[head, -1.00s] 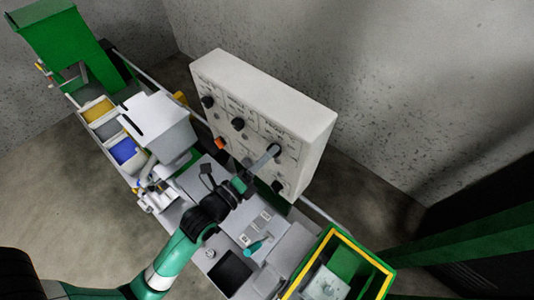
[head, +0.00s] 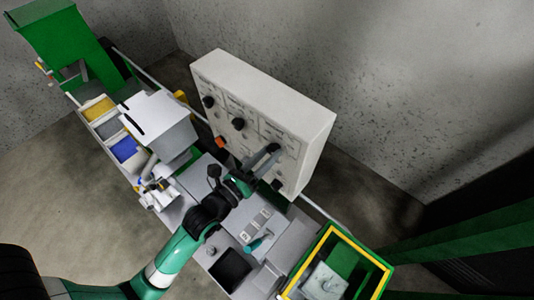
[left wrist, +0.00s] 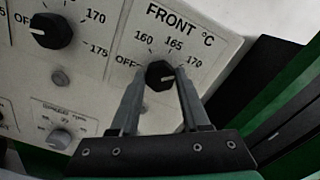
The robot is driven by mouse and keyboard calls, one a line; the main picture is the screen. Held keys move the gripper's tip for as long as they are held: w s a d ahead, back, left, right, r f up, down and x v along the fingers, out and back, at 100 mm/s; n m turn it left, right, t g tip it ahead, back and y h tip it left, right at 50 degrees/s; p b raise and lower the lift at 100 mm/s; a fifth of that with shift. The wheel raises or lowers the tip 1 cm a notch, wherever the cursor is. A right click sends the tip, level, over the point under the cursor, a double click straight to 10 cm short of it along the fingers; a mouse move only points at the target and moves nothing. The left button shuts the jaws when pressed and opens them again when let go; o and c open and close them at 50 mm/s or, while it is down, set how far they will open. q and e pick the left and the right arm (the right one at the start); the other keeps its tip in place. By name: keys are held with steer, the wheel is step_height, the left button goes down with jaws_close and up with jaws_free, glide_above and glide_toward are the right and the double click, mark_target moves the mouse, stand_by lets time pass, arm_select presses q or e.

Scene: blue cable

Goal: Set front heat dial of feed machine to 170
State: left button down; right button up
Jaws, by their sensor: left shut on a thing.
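The front heat dial (left wrist: 160,75) is a black knob under the words FRONT °C in the left wrist view, with OFF, 160, 165 and 170 around it. My left gripper (left wrist: 158,78) is shut on it, one finger at each side. A pale mark shows on the knob's face, but I cannot tell for sure which label it points at. In the head view my left gripper (head: 271,151) reaches the light panel of the feed machine (head: 306,112), and the fingers hide the dial there. My right gripper is not in view.
A second black dial (left wrist: 51,30), pointing about at OFF, is left of the front dial. A smaller grey knob (left wrist: 60,138) sits below it. More black knobs (head: 238,124) are on the panel. A green bin with a yellow rim (head: 334,228) stands at lower right.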

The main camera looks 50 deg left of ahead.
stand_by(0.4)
arm_select(q)
steer(key=shift+c, duration=1.9)
jaws_free()
steer(key=shift+s, duration=0.1)
steer(key=s+d+b, duration=0.2)
steer(key=s, duration=0.9)
steer(key=shift+s, duration=0.15)
